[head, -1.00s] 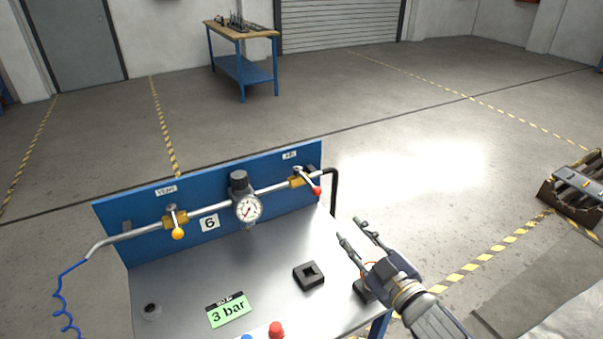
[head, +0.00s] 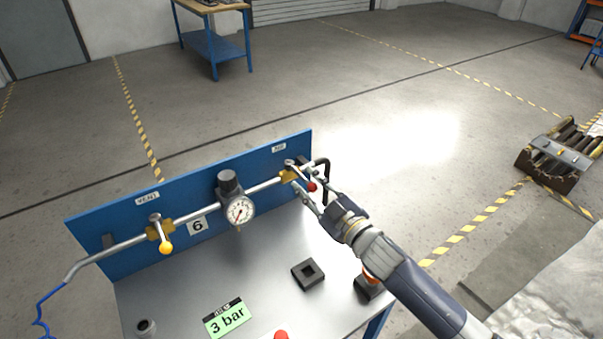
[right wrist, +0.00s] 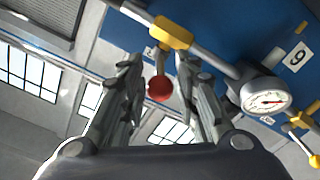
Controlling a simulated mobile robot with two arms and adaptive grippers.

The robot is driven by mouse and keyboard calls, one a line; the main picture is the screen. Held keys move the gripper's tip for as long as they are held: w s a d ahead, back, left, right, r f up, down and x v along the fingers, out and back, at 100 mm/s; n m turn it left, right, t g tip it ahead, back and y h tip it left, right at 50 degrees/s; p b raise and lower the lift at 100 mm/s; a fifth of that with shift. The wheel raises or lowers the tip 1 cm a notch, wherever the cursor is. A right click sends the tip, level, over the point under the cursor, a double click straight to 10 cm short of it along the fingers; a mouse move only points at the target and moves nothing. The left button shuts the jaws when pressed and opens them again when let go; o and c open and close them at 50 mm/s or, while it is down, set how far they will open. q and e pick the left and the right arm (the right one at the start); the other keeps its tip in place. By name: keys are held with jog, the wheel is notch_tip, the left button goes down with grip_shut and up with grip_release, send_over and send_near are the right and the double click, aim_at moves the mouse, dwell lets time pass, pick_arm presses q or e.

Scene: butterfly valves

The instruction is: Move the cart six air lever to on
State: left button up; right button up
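The cart's blue panel (head: 255,160) carries a plate with the number 6 (head: 197,226). The air lever, with a red knob (head: 311,187), is at the right end of the pipe under the AIR label (head: 279,148). It slants away from its brass valve (head: 289,174). My right gripper (head: 308,178) is at this lever. In the right wrist view the red knob (right wrist: 160,88) sits between the two spread fingers (right wrist: 159,66), with visible gaps on both sides. My left gripper is not in view.
A gauge (head: 239,210) and the yellow-knobbed vent lever (head: 166,248) sit further left on the pipe. A black bent pipe (head: 326,172) is close by the right gripper. A black square block (head: 308,274) and a green 3 bar sign (head: 227,318) are on the cart top.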

aim_at(292, 168)
jog(key=shift+x, duration=1.75)
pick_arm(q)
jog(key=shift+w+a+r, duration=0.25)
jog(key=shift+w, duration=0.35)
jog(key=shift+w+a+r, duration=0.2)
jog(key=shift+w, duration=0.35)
pick_arm(e)
jog(key=shift+a, duration=0.1)
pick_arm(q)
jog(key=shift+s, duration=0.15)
pick_arm(e)
grip_shut()
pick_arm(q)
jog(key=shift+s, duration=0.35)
pick_arm(e)
jog(key=shift+w, duration=0.1)
